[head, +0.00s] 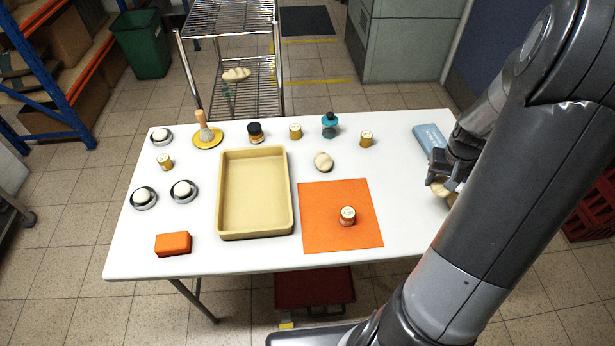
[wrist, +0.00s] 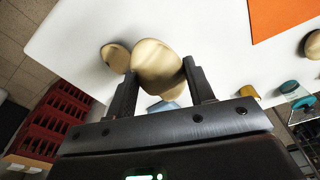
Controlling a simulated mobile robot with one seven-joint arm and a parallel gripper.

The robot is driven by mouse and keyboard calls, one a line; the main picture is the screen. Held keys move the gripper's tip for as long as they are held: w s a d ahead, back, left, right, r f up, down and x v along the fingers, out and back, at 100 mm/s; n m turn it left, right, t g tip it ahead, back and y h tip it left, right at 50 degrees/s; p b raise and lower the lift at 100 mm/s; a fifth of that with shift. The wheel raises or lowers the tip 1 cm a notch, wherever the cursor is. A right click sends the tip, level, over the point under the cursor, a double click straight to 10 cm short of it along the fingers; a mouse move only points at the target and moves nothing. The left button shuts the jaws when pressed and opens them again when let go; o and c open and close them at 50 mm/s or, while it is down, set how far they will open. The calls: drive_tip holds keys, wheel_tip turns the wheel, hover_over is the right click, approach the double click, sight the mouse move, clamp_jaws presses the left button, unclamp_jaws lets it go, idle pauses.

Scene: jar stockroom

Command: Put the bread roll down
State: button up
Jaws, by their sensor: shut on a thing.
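My gripper (head: 447,181) is at the right end of the white table (head: 405,215), partly hidden by my arm. It is shut on a tan bread roll (head: 439,189). In the wrist view the bread roll (wrist: 157,60) sits between the two fingers (wrist: 160,82). A second rounded tan shape (wrist: 115,57) shows beside it; I cannot tell whether it is part of the same roll. The roll's underside is hidden, so I cannot tell whether it touches the table.
A blue box (head: 430,138) lies just behind my gripper. A beige tray (head: 254,235) stands empty mid-table. Several jars and a teal bottle (head: 330,126) line the back. The table is bare between mat and gripper.

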drive_tip(key=w+a+n, duration=0.2)
drive_tip(key=w+a, duration=0.2)
drive_tip(key=a, duration=0.3)
drive_tip(key=w+a+n, duration=0.2)
drive_tip(key=w+a, duration=0.2)
drive_tip(key=a, duration=0.3)
drive_tip(key=n+y, duration=0.1)
drive_tip(key=n, duration=0.5)
hover_over(255, 193)
drive_tip(key=f, duration=0.6)
drive_tip(key=shift+s+d+f, duration=0.1)
drive_tip(key=shift+s+d, duration=0.1)
drive_tip(key=shift+d, duration=0.1)
drive_tip(key=shift+a+f, duration=0.15)
drive_tip(key=shift+a, duration=0.05)
drive_tip(key=shift+f, duration=2)
drive_tip(key=shift+f, duration=0.1)
